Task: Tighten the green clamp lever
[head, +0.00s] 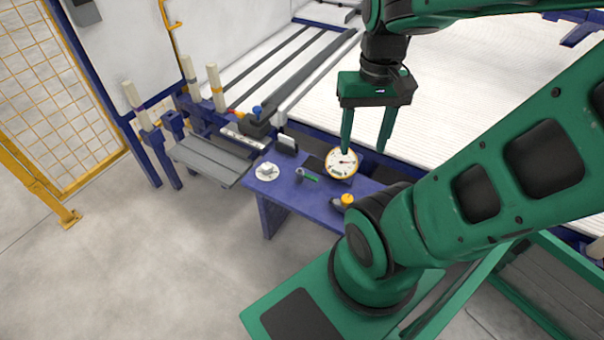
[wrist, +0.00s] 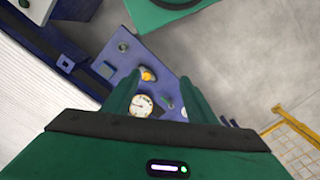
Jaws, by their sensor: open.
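A small green lever (head: 311,178) shows on the blue table, beside a small grey fitting (head: 299,174). It looks like the clamp lever, though it is too small to tell how tight it is. A thin greenish piece, likely the same lever, shows in the wrist view (wrist: 171,105) between my fingers, further off. My gripper (head: 365,150) is open and empty, pointing down, to the right of the lever in the head view and apparently above the table. In the wrist view its two green fingers (wrist: 160,93) stand apart with nothing between the tips.
The blue table (head: 285,200) also holds a round white dial gauge (head: 342,162), a yellow knob (head: 347,199) and a white round dish (head: 268,172). A grey bench (head: 210,160) and upright posts (head: 216,88) stand left. The floor in front is clear.

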